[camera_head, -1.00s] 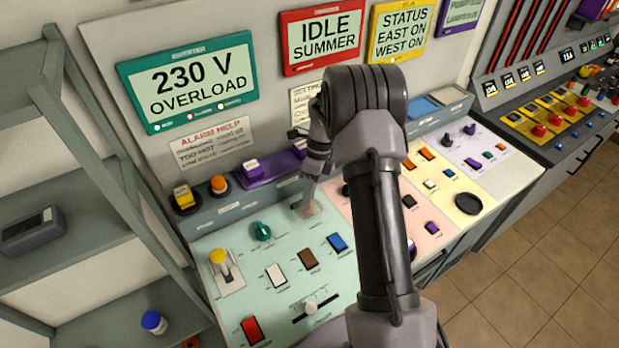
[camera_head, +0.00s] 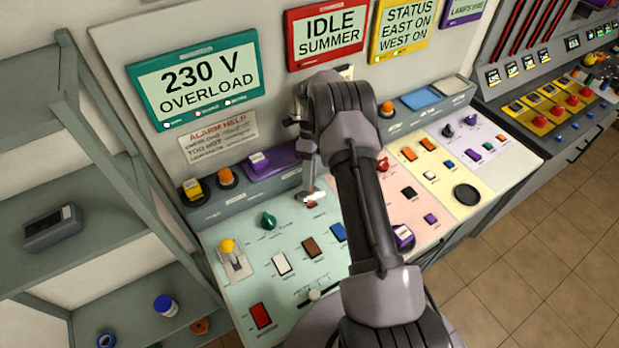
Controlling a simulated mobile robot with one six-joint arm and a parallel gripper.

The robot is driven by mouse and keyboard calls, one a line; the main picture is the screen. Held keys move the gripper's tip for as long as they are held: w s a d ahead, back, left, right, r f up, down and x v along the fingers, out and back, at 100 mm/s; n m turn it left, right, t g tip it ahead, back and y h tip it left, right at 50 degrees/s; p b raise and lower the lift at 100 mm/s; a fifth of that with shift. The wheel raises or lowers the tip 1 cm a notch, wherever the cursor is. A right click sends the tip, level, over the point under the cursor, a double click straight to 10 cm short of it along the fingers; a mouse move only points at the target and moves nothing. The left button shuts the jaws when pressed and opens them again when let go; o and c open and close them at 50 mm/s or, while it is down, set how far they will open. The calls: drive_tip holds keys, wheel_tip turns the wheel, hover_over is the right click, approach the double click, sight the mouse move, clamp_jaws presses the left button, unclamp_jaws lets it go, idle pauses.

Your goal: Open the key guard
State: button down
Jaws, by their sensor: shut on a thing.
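My gripper (camera_head: 309,186) reaches down to the upper right part of the pale green panel (camera_head: 235,296). Its narrow fingers are shut on a small part there, which I take to be the key guard (camera_head: 317,198). The guard shows as a small whitish piece with some red beside the fingertips. The fingers and wrist hide part of it, and its exact angle and any key under it are too small to tell. A green rotary knob (camera_head: 268,221) sits just left of and below the fingertips.
A purple box (camera_head: 273,163) stands behind on the ledge. A grey shelf rack (camera_head: 75,225) borders the left. My arm covers the middle of the desk.

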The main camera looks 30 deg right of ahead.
drive_tip(key=c, duration=1.3)
unclamp_jaws()
drive_tip(key=shift+o, duration=0.2)
drive_tip(key=shift+r, duration=0.1)
drive_tip(key=shift+r, duration=0.4)
drive_tip(key=r, duration=0.3)
drive_tip(key=shift+s+a, duration=0.1)
drive_tip(key=shift+s, duration=0.15)
drive_tip(key=s+a+r, duration=0.1)
drive_tip(key=s+a, duration=0.3)
drive_tip(key=s, duration=1.1)
drive_tip(key=shift+a, duration=0.2)
